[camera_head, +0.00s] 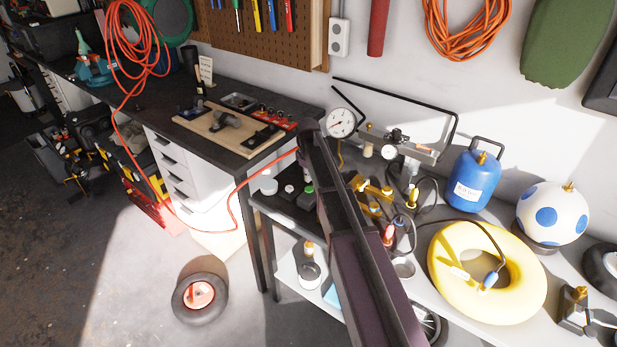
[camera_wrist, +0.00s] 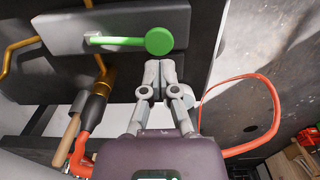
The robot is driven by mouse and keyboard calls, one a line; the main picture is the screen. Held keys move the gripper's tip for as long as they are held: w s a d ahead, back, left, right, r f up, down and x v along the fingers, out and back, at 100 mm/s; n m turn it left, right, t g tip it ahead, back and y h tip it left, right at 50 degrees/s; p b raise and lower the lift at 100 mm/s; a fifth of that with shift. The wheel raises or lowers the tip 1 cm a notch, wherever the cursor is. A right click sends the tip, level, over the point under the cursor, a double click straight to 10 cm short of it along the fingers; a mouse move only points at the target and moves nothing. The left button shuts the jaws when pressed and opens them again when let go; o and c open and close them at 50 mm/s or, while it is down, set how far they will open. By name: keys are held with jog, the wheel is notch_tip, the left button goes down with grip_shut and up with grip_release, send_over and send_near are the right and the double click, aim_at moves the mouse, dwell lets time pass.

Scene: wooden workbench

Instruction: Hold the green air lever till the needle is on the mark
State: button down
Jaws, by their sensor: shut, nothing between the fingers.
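The green lever (camera_wrist: 118,41) with its round green knob (camera_wrist: 159,40) sticks out from a grey block (camera_wrist: 65,30) in the wrist view. My gripper (camera_wrist: 160,68) is shut and empty. Its fingertips are just below the knob in the picture; I cannot tell whether they touch it. A round white gauge (camera_head: 341,122) stands by the wall in the head view. Its needle and mark are too small to read surely. My arm crosses the middle of the head view, and I cannot make out my gripper there.
An orange hose (camera_wrist: 255,80) loops to the right of my gripper. A brass fitting (camera_wrist: 97,100) and wooden handle (camera_wrist: 66,140) are at its left. In the head view, a blue tank (camera_head: 472,181), yellow ring (camera_head: 440,280) and spotted ball (camera_head: 551,207) crowd the right bench.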

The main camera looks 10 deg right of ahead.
aim_at(309, 189)
jog(key=shift+f+b, duration=1.4)
jog(key=shift+f, duration=0.3)
jog(key=shift+d, duration=0.1)
